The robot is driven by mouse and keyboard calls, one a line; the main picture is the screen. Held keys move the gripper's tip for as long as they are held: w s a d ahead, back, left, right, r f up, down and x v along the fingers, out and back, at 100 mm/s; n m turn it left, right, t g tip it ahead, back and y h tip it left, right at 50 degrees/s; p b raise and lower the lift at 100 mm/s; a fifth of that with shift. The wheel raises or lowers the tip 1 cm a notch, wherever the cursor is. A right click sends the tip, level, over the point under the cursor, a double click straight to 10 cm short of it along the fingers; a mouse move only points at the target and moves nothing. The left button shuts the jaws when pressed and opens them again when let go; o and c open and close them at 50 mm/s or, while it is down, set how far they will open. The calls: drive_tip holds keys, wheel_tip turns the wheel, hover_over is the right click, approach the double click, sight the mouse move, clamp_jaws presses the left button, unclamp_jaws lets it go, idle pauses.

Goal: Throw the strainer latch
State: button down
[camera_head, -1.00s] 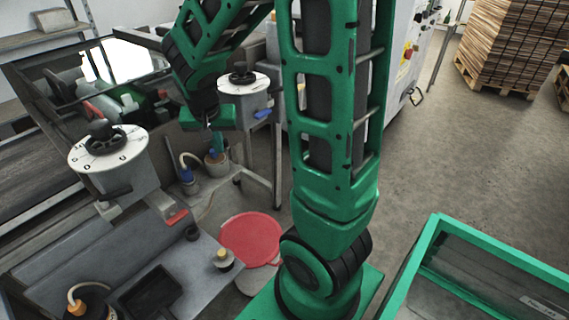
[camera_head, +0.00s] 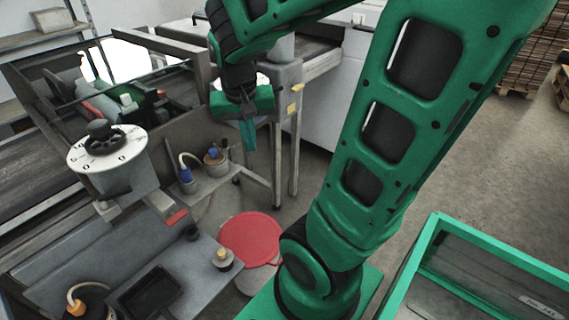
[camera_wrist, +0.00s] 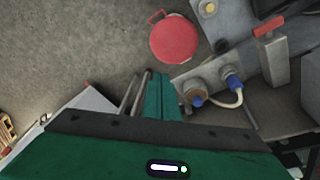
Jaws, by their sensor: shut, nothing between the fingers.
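No part is clearly marked as the strainer latch, so I cannot tell which it is. A red tab (camera_head: 176,216) sits on a grey block below the left dial unit (camera_head: 107,150), and a red-topped lever (camera_wrist: 270,25) shows upper right in the wrist view. A small yellow tab (camera_head: 297,87) is on the frame right of my gripper. My gripper (camera_head: 248,148) is shut and empty, pointing down in the air beside the frame legs. In the wrist view its closed fingers (camera_wrist: 162,90) are over floor, left of the small shelf's fittings. The second dial unit is mostly hidden by my arm.
A red round lid (camera_head: 250,238) is low on the floor side. A green-framed bin (camera_head: 480,262) stands at right. Open floor lies behind it.

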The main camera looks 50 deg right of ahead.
drive_tip(key=s+n+g+y, duration=0.1)
drive_tip(key=s+y, duration=0.1)
drive_tip(key=s, duration=1.1)
drive_tip(key=shift+s+a+f+n, duration=0.35)
drive_tip(key=shift+f+n, duration=0.05)
drive_tip(key=shift+w+f+g, duration=0.25)
drive_tip(key=shift+w+g, duration=0.05)
drive_tip(key=shift+w, duration=0.3)
